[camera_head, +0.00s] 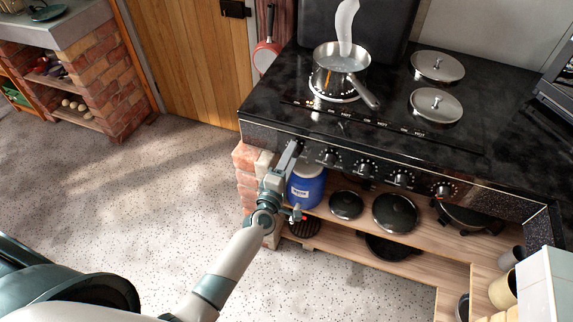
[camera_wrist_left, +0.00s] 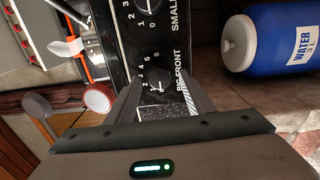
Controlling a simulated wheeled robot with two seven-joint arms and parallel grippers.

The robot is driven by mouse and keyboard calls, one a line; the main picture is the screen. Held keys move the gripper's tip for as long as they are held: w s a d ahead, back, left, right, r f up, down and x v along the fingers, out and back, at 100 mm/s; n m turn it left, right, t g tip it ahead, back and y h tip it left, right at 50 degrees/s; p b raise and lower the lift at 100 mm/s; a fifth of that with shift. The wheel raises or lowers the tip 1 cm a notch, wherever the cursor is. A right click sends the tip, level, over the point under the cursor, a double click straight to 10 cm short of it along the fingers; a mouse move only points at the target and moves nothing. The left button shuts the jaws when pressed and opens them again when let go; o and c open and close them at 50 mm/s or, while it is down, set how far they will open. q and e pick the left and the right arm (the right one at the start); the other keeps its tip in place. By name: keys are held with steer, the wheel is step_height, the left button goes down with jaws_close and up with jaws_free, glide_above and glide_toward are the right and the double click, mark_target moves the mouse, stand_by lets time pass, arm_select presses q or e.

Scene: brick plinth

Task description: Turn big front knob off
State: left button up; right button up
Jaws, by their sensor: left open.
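The big front knob (camera_wrist_left: 157,84) is black with white numbers around it, beside the label "BIG FRONT" in the left wrist view. In the head view it is mostly hidden by my left gripper (camera_head: 295,146) at the left end of the cooker's front panel. My left gripper (camera_wrist_left: 160,98) is open, its two fingers reaching toward the knob from either side. I cannot tell whether they touch it, and the knob's exact setting is too small to read. My right gripper is not in view.
More knobs (camera_head: 364,167) line the panel to the right. A steel saucepan (camera_head: 340,68) with white steam above it stands on the hob, beside two round lids (camera_head: 437,66). A blue water container (camera_head: 307,186) sits just below my gripper. Pans (camera_head: 395,212) lie on the shelf beneath.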

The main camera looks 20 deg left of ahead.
arm_select(q)
steer(key=shift+s, duration=0.15)
steer(key=s+b, duration=0.3)
steer(key=s, duration=1.4)
steer(key=shift+a, duration=0.3)
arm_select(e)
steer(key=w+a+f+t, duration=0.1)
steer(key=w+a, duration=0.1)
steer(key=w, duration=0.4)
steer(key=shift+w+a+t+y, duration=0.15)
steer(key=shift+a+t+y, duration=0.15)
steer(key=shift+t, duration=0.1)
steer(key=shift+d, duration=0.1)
